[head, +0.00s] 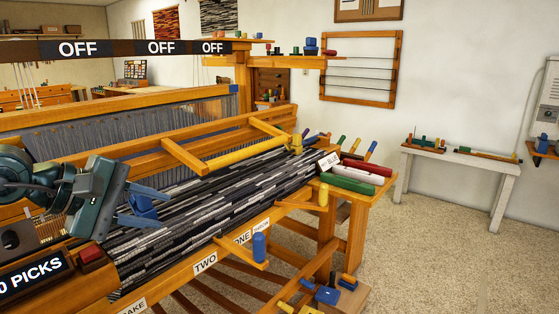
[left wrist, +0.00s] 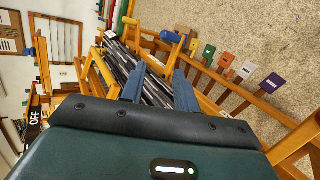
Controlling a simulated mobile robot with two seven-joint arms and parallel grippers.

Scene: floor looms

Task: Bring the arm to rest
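My left arm comes in from the left in the head view. Its teal gripper (head: 143,206) hangs over the left part of the striped dark woven cloth (head: 225,190) on the loom. In the left wrist view the two blue fingers (left wrist: 160,90) stand well apart, with only cloth and loom wood seen beyond them. I see nothing held. Whether the fingertips clear the cloth is hard to tell. My right gripper is in neither view.
The loom's front beam (head: 205,262) carries labels and a blue peg handle (head: 259,247). A counter box with a red button (head: 91,255) is close by at lower left. Coloured shuttles (head: 348,178) lie on the loom's right end. Open floor (head: 430,260) lies to the right, before a white bench (head: 462,158).

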